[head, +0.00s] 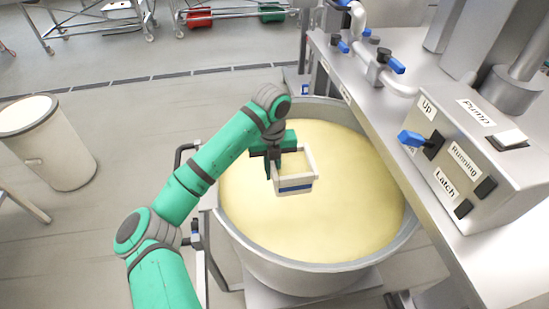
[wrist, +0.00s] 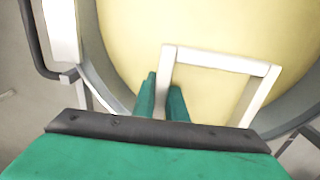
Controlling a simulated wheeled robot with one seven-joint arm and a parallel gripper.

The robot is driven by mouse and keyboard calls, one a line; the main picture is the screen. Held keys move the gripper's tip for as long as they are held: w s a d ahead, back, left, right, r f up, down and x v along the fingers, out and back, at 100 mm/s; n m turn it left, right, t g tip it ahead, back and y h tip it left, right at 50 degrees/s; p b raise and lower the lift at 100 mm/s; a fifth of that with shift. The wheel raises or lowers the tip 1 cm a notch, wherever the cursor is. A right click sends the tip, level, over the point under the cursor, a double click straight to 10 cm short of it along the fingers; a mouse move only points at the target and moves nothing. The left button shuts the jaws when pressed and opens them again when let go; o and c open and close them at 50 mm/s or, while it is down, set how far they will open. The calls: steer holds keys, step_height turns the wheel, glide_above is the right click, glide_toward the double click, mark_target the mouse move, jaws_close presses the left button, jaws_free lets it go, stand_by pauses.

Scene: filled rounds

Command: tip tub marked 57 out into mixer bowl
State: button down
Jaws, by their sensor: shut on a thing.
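My gripper (head: 274,160) is shut on the wall of a small white tub (head: 295,188) with a blue band on its front. The gripper holds the tub on its left side, above the mixer bowl (head: 287,258). The bowl is a wide round grey metal vessel holding a pale yellow mass. In the wrist view, the gripper fingers (wrist: 163,98) are at the left side of the tub rim (wrist: 222,59). The tub looks about level in the head view. Pale yellow shows inside its rim; I cannot tell whether that is contents. No number is readable on it.
A grey machine with a control panel (head: 459,180) and pipes overhangs the bowl's right side. A white bin (head: 62,150) stands at the left. Metal racks with a red crate (head: 198,18) and a green crate (head: 271,12) are at the back. Floor between is clear.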

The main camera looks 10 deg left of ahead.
steer(key=shift+w, duration=0.35)
steer(key=f+t, duration=0.1)
steer(key=f+t+y, duration=0.1)
steer(key=t, duration=0.1)
steer(key=shift+w+a+f+t, duration=0.1)
steer(key=shift+w+a+t, duration=0.05)
steer(key=shift+w+t, duration=0.15)
steer(key=t, duration=0.1)
steer(key=f+t+y, duration=0.1)
steer(key=t, duration=0.1)
steer(key=shift+w+f, duration=0.1)
steer(key=shift+f, duration=0.15)
steer(key=t, duration=0.1)
steer(key=t+y, duration=0.1)
steer(key=t, duration=0.2)
steer(key=shift+s+r+t, duration=0.3)
steer(key=shift+s, duration=0.1)
steer(key=t, duration=0.1)
steer(key=s+t+y, duration=0.1)
steer(key=t, duration=0.1)
steer(key=shift+s+d+t+y, duration=0.2)
steer(key=shift+d+t+y, duration=0.1)
stand_by(1.5)
steer(key=shift+d, duration=0.1)
stand_by(1.0)
